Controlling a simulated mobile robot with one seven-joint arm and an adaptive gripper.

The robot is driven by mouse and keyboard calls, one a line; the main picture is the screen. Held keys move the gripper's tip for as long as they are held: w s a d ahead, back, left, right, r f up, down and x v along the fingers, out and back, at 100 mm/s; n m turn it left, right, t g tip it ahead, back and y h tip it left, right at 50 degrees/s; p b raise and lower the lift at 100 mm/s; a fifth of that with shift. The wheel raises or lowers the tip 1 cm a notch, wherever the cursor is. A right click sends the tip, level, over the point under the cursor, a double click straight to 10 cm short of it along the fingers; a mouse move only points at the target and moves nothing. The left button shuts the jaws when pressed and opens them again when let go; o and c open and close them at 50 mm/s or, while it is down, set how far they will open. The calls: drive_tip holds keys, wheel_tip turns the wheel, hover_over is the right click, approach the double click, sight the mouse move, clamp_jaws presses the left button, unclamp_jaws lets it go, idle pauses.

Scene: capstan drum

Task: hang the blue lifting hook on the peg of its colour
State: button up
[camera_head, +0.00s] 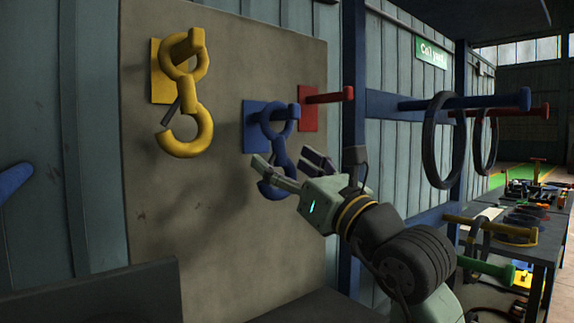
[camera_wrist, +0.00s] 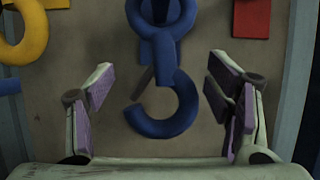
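The blue lifting hook (camera_head: 279,155) hangs by its ring on the blue peg (camera_head: 283,110), which stands out from a blue plate (camera_head: 252,126) on the board. In the wrist view the blue hook (camera_wrist: 163,85) hangs upright, its open curve at the bottom. My gripper (camera_head: 289,167) is open in front of the hook's lower part. In the wrist view my fingers (camera_wrist: 163,98) are spread wide, one on each side of the hook, apart from it. My left finger hides part of the hook's curve in the head view.
A yellow hook (camera_head: 187,125) hangs on the yellow peg at upper left. The red peg (camera_head: 330,97) on its red plate is bare, right of the blue one. Black rings (camera_head: 433,140) hang on long pegs further right. A cluttered table (camera_head: 530,240) stands beyond.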

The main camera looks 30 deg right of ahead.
drive_tip(key=o, duration=0.3)
drive_tip(key=shift+o, duration=0.2)
drive_tip(key=shift+f, duration=0.15)
drive_tip(key=v, duration=1.2)
